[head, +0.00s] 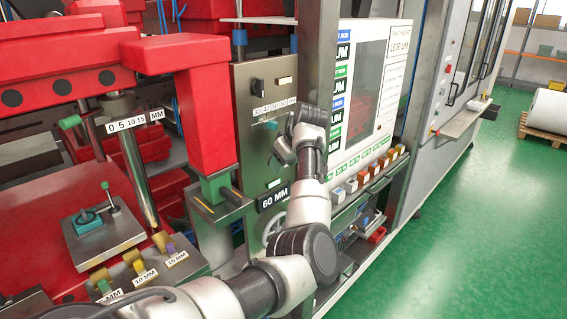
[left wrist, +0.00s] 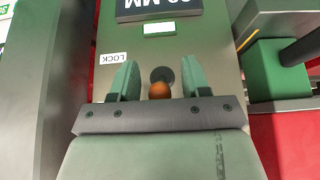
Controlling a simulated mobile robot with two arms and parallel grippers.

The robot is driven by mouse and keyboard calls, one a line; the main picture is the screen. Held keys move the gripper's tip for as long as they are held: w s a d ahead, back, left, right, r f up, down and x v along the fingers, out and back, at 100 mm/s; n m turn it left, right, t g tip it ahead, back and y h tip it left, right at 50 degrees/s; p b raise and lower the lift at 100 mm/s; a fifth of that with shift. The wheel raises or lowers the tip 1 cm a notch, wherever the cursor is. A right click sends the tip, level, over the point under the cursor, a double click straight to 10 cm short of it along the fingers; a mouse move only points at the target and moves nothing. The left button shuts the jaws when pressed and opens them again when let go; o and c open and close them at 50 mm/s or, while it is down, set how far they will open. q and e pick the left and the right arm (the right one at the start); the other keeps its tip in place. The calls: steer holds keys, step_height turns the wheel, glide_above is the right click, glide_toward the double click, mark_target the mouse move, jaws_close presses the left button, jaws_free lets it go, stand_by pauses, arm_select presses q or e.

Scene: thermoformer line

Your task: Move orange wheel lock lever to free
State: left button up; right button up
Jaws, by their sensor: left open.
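The orange wheel lock lever (left wrist: 159,90) shows in the left wrist view as a round orange knob beside a dark round pivot on the grey-green panel. My left gripper (left wrist: 159,62) is open, with one green finger on each side of the knob and a gap on both sides. A white LOCK label (left wrist: 113,57) is left of the left finger. In the head view my left gripper (head: 281,154) is at the panel above the 60 MM plate (head: 272,197), and the lever is hidden there. My right gripper is not in view.
The grey panel (head: 245,100) stands between a red machine frame (head: 190,95) and a white cabinet with a screen (head: 345,75). A row of coloured buttons (head: 352,186) lies right of my arm. A grey handwheel (head: 273,228) sits below the plate.

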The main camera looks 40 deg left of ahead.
arm_select(q)
steer(key=shift+d+r, duration=0.3)
steer(key=shift+r, duration=0.05)
steer(key=b+v, duration=0.3)
steer(key=v, duration=0.6)
steer(key=shift+r+b, duration=0.25)
steer(key=shift+b, duration=0.1)
